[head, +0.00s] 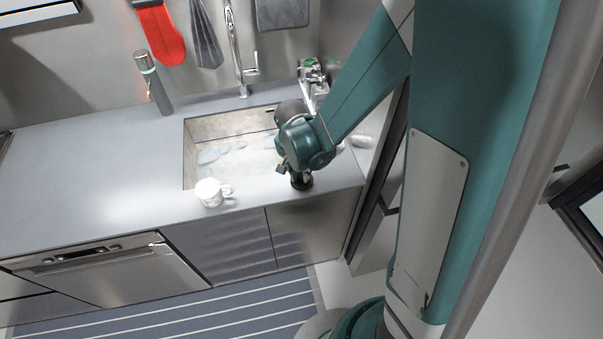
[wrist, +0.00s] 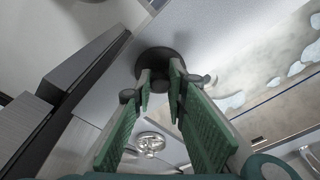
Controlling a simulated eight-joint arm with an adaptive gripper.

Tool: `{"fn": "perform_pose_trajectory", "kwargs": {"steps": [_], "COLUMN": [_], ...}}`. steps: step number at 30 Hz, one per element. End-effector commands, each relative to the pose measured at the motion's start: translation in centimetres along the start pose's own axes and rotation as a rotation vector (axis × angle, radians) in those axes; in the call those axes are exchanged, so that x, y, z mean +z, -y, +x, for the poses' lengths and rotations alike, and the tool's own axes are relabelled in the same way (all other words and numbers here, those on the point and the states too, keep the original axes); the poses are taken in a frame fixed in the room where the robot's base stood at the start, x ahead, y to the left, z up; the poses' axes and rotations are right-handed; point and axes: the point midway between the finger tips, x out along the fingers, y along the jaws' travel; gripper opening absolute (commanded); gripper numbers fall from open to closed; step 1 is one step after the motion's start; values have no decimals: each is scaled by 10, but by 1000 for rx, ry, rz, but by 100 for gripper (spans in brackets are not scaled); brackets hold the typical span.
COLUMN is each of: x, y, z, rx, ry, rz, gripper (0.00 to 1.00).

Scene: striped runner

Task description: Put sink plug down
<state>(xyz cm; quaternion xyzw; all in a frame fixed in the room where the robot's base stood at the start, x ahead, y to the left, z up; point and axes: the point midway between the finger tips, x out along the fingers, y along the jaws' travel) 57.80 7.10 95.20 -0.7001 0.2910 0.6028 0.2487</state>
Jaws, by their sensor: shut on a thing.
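The sink plug is a dark round disc (head: 302,182) at the front right of the sink, over the grey worktop. It also shows in the wrist view (wrist: 164,60), beyond my fingertips. My gripper (head: 297,172) points down, with its green-padded fingers closed on the plug's stem in the wrist view (wrist: 160,88). Whether the disc touches the worktop or hangs just above it, I cannot tell. The sink (head: 199,158) lies left of my gripper, and my arm hides part of its right side.
A white marbled mug (head: 209,193) stands at the sink's front left edge. A tall grey bottle-like cylinder (head: 153,83) stands behind left. The tap (head: 236,50) rises behind the sink. The worktop (head: 90,170) is clear on the left; its right end is close to the plug.

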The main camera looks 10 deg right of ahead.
Motion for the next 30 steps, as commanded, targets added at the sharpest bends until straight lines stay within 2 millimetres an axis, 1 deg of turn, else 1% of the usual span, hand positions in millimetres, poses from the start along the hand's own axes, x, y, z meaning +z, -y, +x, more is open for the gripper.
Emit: {"fn": "perform_pose_trajectory", "kwargs": {"steps": [2,3,6,20,26,30], "x": [0,0,0,0,0,0], "y": [0,0,0,0,0,0], "z": [3,3,2,0,-7,-16], "rx": [0,0,0,0,0,0], "ry": [0,0,0,0,0,0], "rz": [0,0,0,0,0,0], "gripper": [3,17,30,30,30,30]}}
